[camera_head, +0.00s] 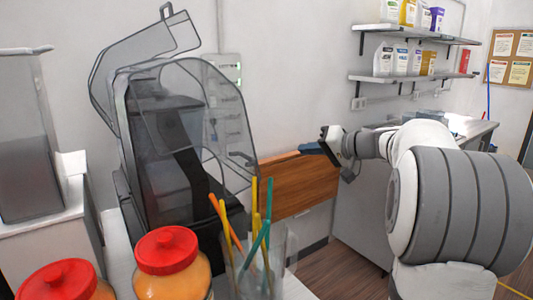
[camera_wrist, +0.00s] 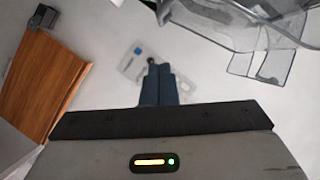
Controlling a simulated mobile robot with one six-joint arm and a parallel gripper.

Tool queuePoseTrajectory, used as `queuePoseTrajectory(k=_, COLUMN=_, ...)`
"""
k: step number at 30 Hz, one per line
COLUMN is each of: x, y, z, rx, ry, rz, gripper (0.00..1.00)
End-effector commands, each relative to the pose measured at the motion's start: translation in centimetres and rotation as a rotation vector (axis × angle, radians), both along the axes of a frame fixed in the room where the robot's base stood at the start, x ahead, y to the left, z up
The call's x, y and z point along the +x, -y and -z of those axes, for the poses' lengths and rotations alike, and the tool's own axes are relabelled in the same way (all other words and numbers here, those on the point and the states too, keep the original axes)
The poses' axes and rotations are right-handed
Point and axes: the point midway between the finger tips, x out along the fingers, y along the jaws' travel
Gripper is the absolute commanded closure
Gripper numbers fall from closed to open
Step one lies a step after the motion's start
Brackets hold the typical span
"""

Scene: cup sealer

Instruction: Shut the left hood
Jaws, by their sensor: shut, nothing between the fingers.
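The cup sealer (camera_head: 180,150) is a dark machine with clear hoods, standing left of centre in the head view. The left hood (camera_head: 135,55) is a clear grey-edged cover that stands raised and tilted at the top of the machine. A second clear hood (camera_head: 225,115) hangs on the machine's right side, with a dark handle low on it. In the wrist view a clear hood part (camera_wrist: 270,65) with a handle shows at upper right; I cannot tell which hood it is. My gripper (camera_head: 312,148) is shut and empty, right of the machine and apart from it. Its blue fingers (camera_wrist: 158,85) show together in the wrist view.
Red-lidded jars (camera_head: 167,250) and a holder with colored straws (camera_head: 250,235) stand in front of the machine. A clear container (camera_head: 25,140) is at far left. Wall shelves (camera_head: 410,78) hold bags at the back right.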

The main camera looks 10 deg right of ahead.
Motion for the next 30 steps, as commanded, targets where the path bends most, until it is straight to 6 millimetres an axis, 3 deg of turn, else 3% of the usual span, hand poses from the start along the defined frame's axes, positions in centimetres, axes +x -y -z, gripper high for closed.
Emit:
queuePoseTrajectory(k=8, x=2.0, y=-2.1, z=0.5, rx=0.001, ry=-0.002, rz=-0.006, gripper=1.0)
queuePoseTrajectory(k=18, x=7.2, y=-6.4, z=2.4, rx=0.001, ry=-0.002, rz=-0.003, gripper=1.0)
queuePoseTrajectory(k=24, x=7.3, y=-8.5, z=4.3, rx=0.001, ry=-0.003, rz=0.002, gripper=1.0)
queuePoseTrajectory(k=30, x=7.4, y=-9.3, z=5.1, rx=0.001, ry=-0.001, rz=0.003, gripper=1.0)
